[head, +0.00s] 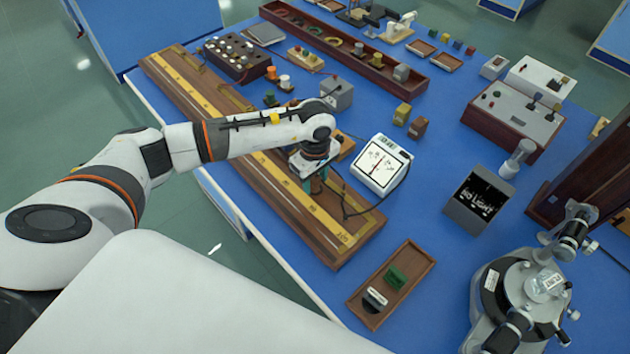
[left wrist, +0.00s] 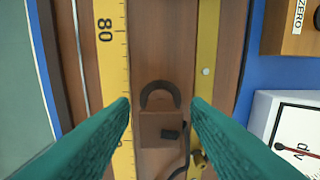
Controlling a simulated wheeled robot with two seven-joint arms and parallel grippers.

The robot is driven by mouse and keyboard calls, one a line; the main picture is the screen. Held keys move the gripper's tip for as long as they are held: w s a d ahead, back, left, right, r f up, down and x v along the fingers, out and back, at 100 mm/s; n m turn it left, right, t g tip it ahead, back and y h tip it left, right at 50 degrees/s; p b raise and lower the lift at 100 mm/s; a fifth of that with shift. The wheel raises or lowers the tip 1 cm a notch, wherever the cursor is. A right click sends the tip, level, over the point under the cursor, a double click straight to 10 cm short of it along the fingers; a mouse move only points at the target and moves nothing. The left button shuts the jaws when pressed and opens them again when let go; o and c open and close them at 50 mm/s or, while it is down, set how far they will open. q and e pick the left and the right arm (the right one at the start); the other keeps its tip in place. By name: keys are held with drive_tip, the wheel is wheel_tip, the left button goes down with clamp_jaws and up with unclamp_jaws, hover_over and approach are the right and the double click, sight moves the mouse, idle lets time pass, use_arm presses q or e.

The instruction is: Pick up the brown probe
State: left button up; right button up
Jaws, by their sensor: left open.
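The brown probe (left wrist: 160,128) shows in the left wrist view as a brown block with a dark arched handle and a black cable. It lies over the wooden board between the yellow scale (left wrist: 112,60) and a brass strip (left wrist: 206,50). My left gripper (left wrist: 160,104) is open, with one teal finger on each side of the probe. I see a gap between each fingertip and the handle. In the head view my left gripper (head: 316,182) is over the near part of the long wooden board (head: 335,258), and the probe is hidden or too small to make out.
A white dial meter (head: 381,165) stands just right of the gripper. A dark screen box (head: 479,198) and a wooden tray (head: 405,262) are further right and nearer. A black cable runs over the board. Blue bench top is clear between meter and tray.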

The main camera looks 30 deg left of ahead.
use_arm(q)
drive_tip(key=shift+f, duration=0.2)
clamp_jaws()
